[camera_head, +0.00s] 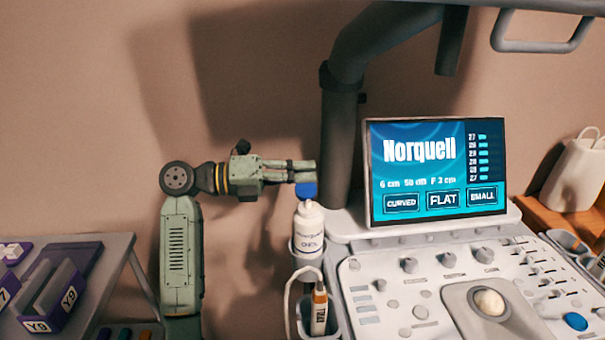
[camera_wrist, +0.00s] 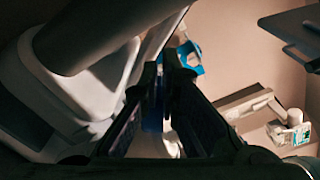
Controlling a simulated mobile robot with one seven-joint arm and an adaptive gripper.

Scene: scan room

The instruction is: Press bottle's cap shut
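A white bottle (camera_head: 309,228) with printed lettering stands upright in a holder on the left side of the scan machine. Its blue cap (camera_head: 306,190) shows as a rounded blue piece above the white neck; I cannot tell if it is fully seated. My gripper (camera_head: 305,170) reaches in level from the left, its fingertips just above the cap; contact is unclear. In the wrist view, the fingers (camera_wrist: 162,68) run close together at the tips, looking shut with nothing clearly held. The bottle is hard to make out in that dark view.
The scan machine's lit screen (camera_head: 430,165) and control panel (camera_head: 450,285) are to the right. A dark upright post (camera_head: 338,140) stands just behind the bottle. A probe (camera_head: 319,310) sits in a holder below. A shelf with purple bins (camera_head: 55,295) is at the left.

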